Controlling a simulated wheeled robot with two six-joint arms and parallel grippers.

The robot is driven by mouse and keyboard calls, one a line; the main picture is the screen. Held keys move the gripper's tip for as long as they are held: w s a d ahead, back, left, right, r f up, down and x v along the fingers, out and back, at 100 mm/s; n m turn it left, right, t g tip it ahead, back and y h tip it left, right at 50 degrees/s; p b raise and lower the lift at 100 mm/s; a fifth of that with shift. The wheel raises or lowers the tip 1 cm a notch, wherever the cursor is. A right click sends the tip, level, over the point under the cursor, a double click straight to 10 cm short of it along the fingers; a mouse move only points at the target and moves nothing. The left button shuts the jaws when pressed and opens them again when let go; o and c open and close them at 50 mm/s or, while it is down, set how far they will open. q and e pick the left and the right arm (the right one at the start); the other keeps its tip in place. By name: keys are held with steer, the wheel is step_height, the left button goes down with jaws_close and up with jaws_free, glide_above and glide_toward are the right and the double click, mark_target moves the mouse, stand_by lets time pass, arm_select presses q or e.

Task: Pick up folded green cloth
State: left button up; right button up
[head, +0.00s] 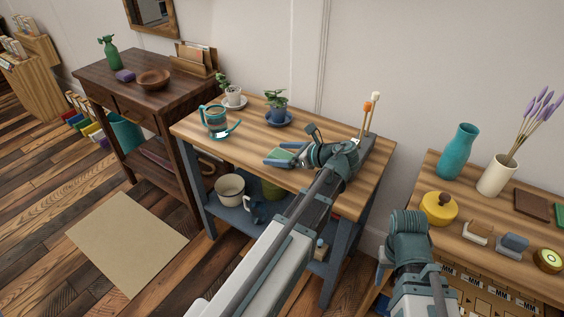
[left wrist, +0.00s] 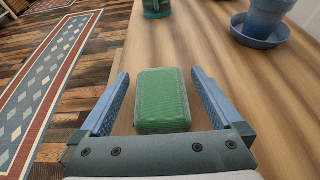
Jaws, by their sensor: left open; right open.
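The folded green cloth (head: 281,154) lies on the striped wooden top of the middle table, near its front edge. My left gripper (head: 291,146) is open at the cloth and partly covers it in the head view. In the left wrist view the cloth (left wrist: 163,100) is a rounded green block between the two blue fingers of my left gripper (left wrist: 160,76). Gaps show on both sides, so the fingers look apart from it. My right gripper (head: 384,268) is low at the right, beside the right table, with its fingers partly hidden; it holds nothing I can see.
The shelf below holds a cream pot (head: 230,188).

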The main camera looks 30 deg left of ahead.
arm_select(q)
steer(key=shift+x, duration=0.85)
arm_select(e)
steer(key=shift+f, duration=0.3)
arm_select(q)
steer(key=c, duration=1.2)
steer(key=shift+r, duration=0.1)
steer(key=shift+c, duration=0.2)
